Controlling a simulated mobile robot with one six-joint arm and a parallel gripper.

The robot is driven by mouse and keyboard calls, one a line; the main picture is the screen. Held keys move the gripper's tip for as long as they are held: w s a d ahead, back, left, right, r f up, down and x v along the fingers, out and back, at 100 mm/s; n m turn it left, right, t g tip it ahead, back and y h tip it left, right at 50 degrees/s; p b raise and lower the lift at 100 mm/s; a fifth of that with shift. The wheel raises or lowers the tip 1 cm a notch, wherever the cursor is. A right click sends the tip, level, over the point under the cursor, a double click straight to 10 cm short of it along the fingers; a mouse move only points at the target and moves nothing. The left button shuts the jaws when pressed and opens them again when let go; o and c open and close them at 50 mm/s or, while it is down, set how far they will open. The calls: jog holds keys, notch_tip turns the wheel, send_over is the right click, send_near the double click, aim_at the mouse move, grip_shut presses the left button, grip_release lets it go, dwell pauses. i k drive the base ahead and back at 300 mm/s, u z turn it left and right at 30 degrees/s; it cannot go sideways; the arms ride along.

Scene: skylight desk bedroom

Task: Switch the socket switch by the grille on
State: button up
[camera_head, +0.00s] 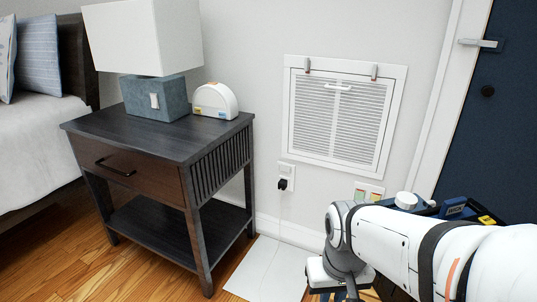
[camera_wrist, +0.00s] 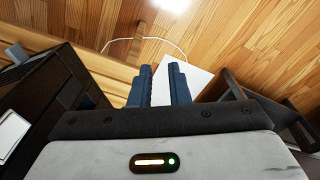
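A white wall socket (camera_head: 287,169) sits low on the wall, just below the lower left corner of the white grille (camera_head: 338,112). A black plug (camera_head: 283,184) is in its lower part, and its switch is too small to read. A second wall plate (camera_head: 369,190) with small green and red patches sits below the grille to the right, partly hidden by my arm. My gripper (camera_wrist: 160,72) shows in the wrist view with its two blue fingers a little apart and nothing seen held between them. The wrist view shows no socket that I can make out.
A dark nightstand (camera_head: 150,139) with a lamp (camera_head: 148,40) and a white rounded device (camera_head: 215,100) stands left of the socket. A pale sheet (camera_head: 266,272) lies on the wooden floor below the socket. A dark blue door (camera_head: 490,130) is at right, and a bed (camera_head: 40,140) at left.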

aim_at(286, 169)
jog(key=z, duration=2.35)
jog(key=k, duration=1.6)
jog(key=u, duration=0.7)
jog(key=i, duration=1)
jog(key=u, duration=0.05)
